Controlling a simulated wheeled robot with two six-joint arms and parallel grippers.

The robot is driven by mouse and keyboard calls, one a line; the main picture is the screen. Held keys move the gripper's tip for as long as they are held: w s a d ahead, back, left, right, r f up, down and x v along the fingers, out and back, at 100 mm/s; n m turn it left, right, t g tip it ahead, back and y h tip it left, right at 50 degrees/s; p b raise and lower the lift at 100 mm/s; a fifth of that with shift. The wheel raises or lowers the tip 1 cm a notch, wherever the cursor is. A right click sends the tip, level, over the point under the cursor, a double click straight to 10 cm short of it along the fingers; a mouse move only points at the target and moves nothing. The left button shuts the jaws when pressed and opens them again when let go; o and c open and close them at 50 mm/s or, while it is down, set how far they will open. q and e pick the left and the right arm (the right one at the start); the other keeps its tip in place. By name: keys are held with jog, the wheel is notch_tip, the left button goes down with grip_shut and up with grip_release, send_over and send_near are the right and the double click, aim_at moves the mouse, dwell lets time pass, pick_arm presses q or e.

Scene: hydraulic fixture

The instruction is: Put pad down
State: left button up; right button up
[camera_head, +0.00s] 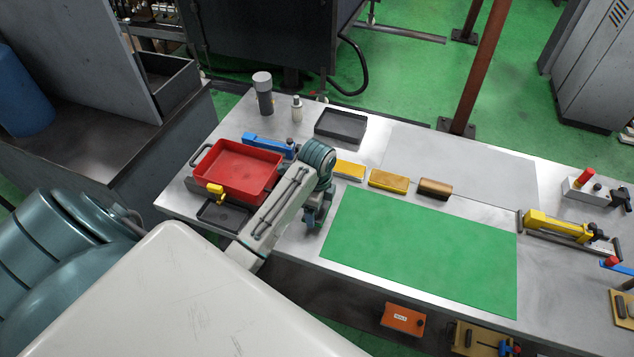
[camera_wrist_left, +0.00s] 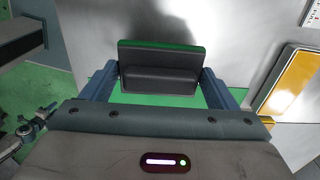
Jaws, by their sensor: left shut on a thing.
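In the left wrist view a dark grey pad (camera_wrist_left: 160,68) with a green strip along its top edge sits between the two fingers of my left gripper (camera_wrist_left: 160,88). The gripper is shut on it. In the head view my left gripper (camera_head: 314,215) is over the bench, between the red tray and the green mat (camera_head: 420,250). The pad is hidden there by my arm. I cannot tell whether the pad touches a surface. My right gripper is not in view.
A red tray (camera_head: 243,165) stands left of my gripper. Yellow (camera_head: 349,171), mustard (camera_head: 388,180) and brown (camera_head: 435,188) blocks line the mat's back edge. A black tray (camera_head: 341,125) lies behind. A yellow clamp (camera_head: 556,226) stands right. The green mat is clear.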

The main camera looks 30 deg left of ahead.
pick_arm(q)
notch_tip(320, 180, down, 2)
jog(key=shift+f+p, duration=0.25)
jog(key=shift+p, duration=0.45)
jog(key=shift+f, duration=0.5)
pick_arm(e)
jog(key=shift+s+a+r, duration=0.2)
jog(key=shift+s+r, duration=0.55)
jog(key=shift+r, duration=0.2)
pick_arm(q)
jog(key=shift+f, duration=0.1)
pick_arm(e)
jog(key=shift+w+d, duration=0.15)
